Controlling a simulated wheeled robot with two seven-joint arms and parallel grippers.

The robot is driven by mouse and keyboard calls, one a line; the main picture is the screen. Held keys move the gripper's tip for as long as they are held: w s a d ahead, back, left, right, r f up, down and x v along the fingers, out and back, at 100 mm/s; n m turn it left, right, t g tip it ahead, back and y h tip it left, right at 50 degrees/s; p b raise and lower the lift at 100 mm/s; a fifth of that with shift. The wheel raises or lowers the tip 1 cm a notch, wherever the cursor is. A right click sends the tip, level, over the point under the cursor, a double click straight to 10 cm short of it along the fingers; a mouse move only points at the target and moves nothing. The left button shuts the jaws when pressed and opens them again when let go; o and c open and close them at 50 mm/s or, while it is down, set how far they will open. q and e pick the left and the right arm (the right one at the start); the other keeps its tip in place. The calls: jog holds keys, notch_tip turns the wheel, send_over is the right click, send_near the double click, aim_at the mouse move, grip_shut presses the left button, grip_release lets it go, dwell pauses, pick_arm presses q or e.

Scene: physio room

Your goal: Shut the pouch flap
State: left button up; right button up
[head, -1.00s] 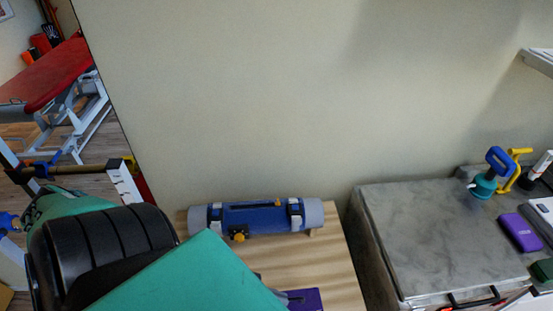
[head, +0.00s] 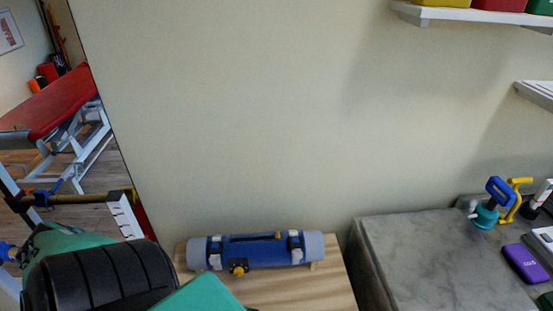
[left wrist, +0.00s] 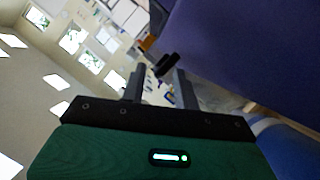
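A blue pouch (head: 262,249) is wrapped around a grey roll (head: 315,246) that lies on a wooden table top. Pale straps cross it near both ends, and a small yellow-orange knob (head: 238,267) sits at its lower front. A dark line runs along its upper part; I cannot tell how far the flap is open. In the left wrist view, my left gripper (left wrist: 160,80) has its two dark fingers apart with a gap between them. A large blue-purple surface (left wrist: 245,45) is close beside the fingers; I cannot tell what it is. My right gripper is not in view.
The wooden table top (head: 300,292) has bare room in front of the roll. A grey stone-look counter (head: 415,255) stands to the right, with a blue-and-teal tool (head: 492,203) and a purple box (head: 524,262). A shelf (head: 470,14) is above. My arm covers the lower left.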

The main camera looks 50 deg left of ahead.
pick_arm(q)
jog(key=shift+s, duration=0.1)
jog(key=shift+s+a+r, duration=0.2)
jog(key=shift+s+a, duration=0.2)
jog(key=shift+a, duration=0.15)
jog(key=v, duration=1)
jog(key=shift+r, duration=0.15)
jog(key=shift+v, duration=1.1)
